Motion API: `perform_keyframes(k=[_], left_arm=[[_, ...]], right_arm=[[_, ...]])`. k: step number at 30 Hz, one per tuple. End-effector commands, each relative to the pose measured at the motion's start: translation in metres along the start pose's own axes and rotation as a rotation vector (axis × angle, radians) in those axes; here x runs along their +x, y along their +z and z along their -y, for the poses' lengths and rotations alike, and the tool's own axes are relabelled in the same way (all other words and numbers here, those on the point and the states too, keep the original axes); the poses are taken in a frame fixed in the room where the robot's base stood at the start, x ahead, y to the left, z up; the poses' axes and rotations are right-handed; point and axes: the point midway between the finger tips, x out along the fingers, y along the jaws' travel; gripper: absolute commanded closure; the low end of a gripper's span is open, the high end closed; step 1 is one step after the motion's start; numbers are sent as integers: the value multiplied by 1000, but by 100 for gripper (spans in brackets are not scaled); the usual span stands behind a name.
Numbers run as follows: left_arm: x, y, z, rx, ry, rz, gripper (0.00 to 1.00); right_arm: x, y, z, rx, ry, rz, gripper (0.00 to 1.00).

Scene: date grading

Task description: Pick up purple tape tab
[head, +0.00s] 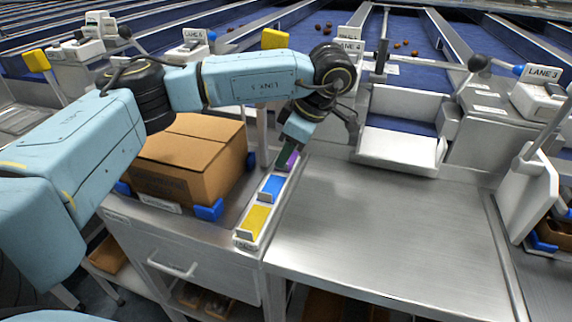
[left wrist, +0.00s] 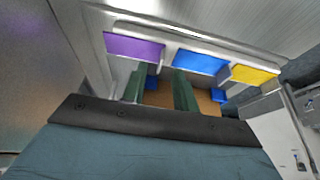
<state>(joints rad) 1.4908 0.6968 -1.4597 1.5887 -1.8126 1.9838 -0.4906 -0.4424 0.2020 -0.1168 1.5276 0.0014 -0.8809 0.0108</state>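The purple tape tab (head: 290,161) is at the far end of a narrow white tray (head: 246,243), beyond a blue tab (head: 271,188) and a yellow tab (head: 256,218). In the left wrist view the purple tab (left wrist: 134,46) lies flat at the left of the row, with nothing between the fingers. My left gripper (head: 287,152) is low over the far end of the tray and partly hides the purple tab in the head view. Its two green fingers (left wrist: 160,75) are apart, with an empty gap between them. My right gripper is not in view.
A closed cardboard box (head: 187,160) with blue corner holders stands left of the tray. A bare steel worktop (head: 385,230) is clear to the right. The Lane 4 white chute (head: 401,147) is behind it, and a Lane 3 unit (head: 541,95) is at the right.

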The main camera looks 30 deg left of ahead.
Motion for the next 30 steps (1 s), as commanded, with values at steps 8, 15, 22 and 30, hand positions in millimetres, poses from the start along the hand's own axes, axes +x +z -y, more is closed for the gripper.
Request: perform_keyframes(k=[8, 15, 22, 30], left_arm=[[22, 0, 0, 1, 1, 1, 71], [22, 0, 0, 1, 1, 1, 80], [22, 0, 0, 1, 1, 1, 100], [22, 0, 0, 1, 1, 1, 100]], right_arm=[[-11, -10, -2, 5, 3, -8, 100], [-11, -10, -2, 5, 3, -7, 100], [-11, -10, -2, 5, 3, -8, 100], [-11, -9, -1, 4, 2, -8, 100]])
